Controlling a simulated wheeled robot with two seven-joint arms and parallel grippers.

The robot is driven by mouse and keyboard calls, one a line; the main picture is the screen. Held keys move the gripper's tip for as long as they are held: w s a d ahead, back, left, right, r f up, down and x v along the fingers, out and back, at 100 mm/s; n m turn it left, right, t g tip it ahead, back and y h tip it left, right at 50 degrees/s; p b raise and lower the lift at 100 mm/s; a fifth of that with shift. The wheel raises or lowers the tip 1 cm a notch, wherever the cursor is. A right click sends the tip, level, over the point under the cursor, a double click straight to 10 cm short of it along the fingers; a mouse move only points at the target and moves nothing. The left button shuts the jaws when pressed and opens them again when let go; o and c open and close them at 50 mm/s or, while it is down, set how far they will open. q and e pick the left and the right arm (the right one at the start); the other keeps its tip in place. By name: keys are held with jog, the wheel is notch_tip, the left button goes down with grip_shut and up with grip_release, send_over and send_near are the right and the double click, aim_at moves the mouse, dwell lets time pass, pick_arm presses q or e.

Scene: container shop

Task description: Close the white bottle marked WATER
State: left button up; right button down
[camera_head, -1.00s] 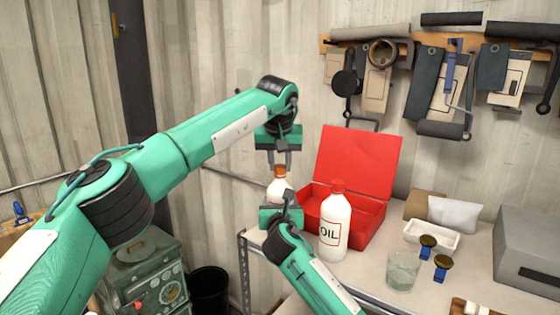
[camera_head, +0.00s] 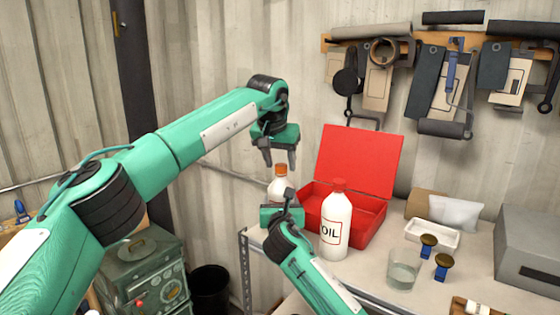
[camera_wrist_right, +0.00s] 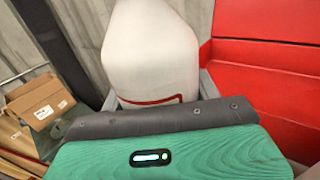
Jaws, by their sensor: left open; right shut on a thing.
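In the right wrist view the white bottle (camera_wrist_right: 152,50) sits between my right fingers, with only part of a red label line visible. My right gripper (camera_head: 284,203) is shut on this bottle's body. My left gripper (camera_head: 280,160) is open and empty, just above the cap, its fingers pointing down and apart from it. Whether the cap is fully seated cannot be told.
A white bottle marked OIL (camera_head: 336,222) with a red cap stands close to the right of my right gripper. An open red box (camera_head: 372,217) is behind it. A glass (camera_head: 403,270), a white tray (camera_head: 432,236) and two dark-topped blue items (camera_head: 428,244) stand further right.

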pick_arm(q)
jog(key=shift+d+r, duration=0.1)
jog(key=shift+r, duration=2.15)
jog(key=o, duration=0.5)
jog(key=shift+o, duration=0.2)
jog(key=shift+r, duration=0.1)
jog(key=v, duration=1.1)
jog(key=shift+s+r, duration=0.2)
jog(key=shift+r, duration=0.1)
pick_arm(e)
jog(key=shift+c, duration=1.3)
grip_release()
